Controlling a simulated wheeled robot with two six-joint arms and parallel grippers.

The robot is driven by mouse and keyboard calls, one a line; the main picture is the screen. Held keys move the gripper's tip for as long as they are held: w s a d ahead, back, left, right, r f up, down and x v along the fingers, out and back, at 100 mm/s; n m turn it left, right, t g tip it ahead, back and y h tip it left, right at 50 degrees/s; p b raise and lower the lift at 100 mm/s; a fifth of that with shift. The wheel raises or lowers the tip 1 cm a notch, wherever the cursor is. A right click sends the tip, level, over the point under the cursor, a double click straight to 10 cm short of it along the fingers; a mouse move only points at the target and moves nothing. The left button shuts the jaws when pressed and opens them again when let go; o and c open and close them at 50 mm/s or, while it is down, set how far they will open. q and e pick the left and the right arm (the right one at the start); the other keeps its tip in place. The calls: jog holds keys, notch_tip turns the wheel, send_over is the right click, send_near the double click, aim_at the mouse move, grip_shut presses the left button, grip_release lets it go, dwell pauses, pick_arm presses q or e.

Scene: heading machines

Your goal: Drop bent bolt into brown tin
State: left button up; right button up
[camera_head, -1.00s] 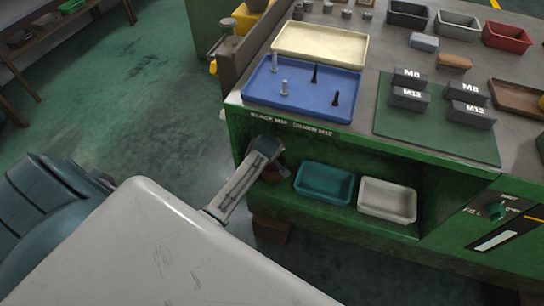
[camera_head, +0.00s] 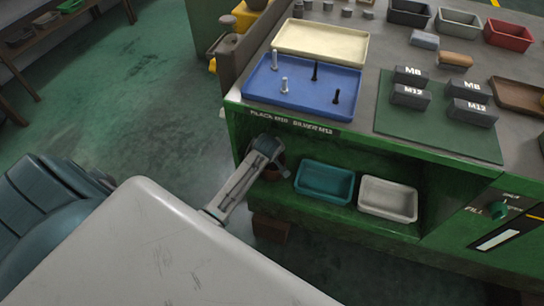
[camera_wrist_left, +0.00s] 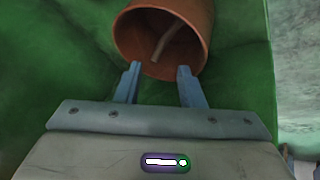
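The brown tin (camera_wrist_left: 201,25) lies open towards the camera in the left wrist view, against a green surface. In the head view the tin (camera_head: 272,174) is mostly hidden behind my left gripper (camera_head: 277,155), at the left end of the green bench's lower shelf. A thin grey bent piece, which looks like the bent bolt (camera_wrist_left: 163,45), is inside the tin. My left gripper (camera_wrist_left: 158,72) is open, its two fingers apart at the tin's near rim with nothing between them. My right gripper is in neither view.
A teal tray (camera_head: 324,182) and a white tray (camera_head: 388,199) sit on the lower shelf, right of the tin. Above, a blue tray (camera_head: 300,88) holds several upright bolts near the bench's front edge. Open floor (camera_head: 150,110) lies to the left.

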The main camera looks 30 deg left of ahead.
pick_arm(q)
jog(key=v, duration=1)
jog(key=shift+s+d+r, duration=0.15)
jog(key=shift+s+r, duration=0.05)
jog(key=shift+r, duration=0.15)
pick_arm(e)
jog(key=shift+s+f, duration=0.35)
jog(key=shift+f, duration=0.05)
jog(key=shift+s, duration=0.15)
